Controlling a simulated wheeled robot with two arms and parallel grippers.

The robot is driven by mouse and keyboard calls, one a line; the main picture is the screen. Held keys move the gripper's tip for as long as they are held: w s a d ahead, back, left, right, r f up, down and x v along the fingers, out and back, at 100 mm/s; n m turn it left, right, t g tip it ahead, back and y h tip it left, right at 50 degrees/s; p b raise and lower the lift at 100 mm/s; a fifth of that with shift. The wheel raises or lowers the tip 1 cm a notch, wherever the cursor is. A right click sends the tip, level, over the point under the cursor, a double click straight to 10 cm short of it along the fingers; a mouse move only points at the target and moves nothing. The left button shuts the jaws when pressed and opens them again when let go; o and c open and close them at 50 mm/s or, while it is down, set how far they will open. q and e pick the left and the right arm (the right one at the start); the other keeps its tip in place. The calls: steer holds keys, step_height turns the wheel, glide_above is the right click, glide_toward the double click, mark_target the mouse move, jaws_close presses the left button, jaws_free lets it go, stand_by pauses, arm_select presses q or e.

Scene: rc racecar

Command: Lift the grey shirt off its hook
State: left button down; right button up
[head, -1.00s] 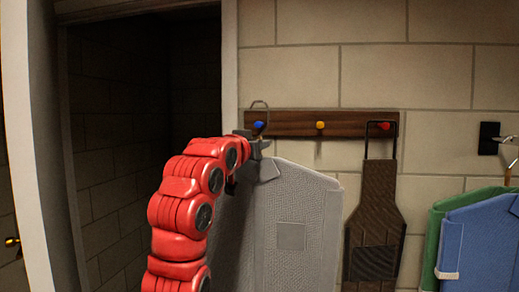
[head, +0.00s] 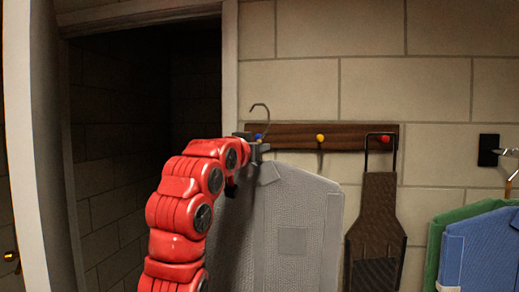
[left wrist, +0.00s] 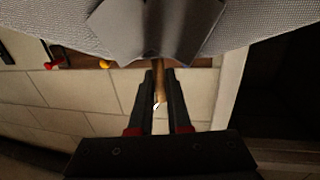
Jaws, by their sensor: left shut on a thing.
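The grey shirt (head: 290,230) hangs upright on a hanger whose thin metal hook (head: 259,106) stands above the blue peg (head: 260,136), its curved top clear of the peg in the picture. My left gripper (head: 258,149) is shut on the hanger neck just above the collar and partly covers the blue peg. In the left wrist view, the wooden hanger neck (left wrist: 160,82) lies between the two dark fingers, with the shirt (left wrist: 60,25) beyond. My right gripper is in neither view.
Green and blue shirts (head: 485,250) hang at far right. A dark doorway (head: 140,130) opens at left.

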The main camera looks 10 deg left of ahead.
arm_select(q)
steer(key=s+b, duration=0.3)
steer(key=s, duration=0.6)
steer(key=shift+d, duration=0.15)
stand_by(0.5)
stand_by(0.5)
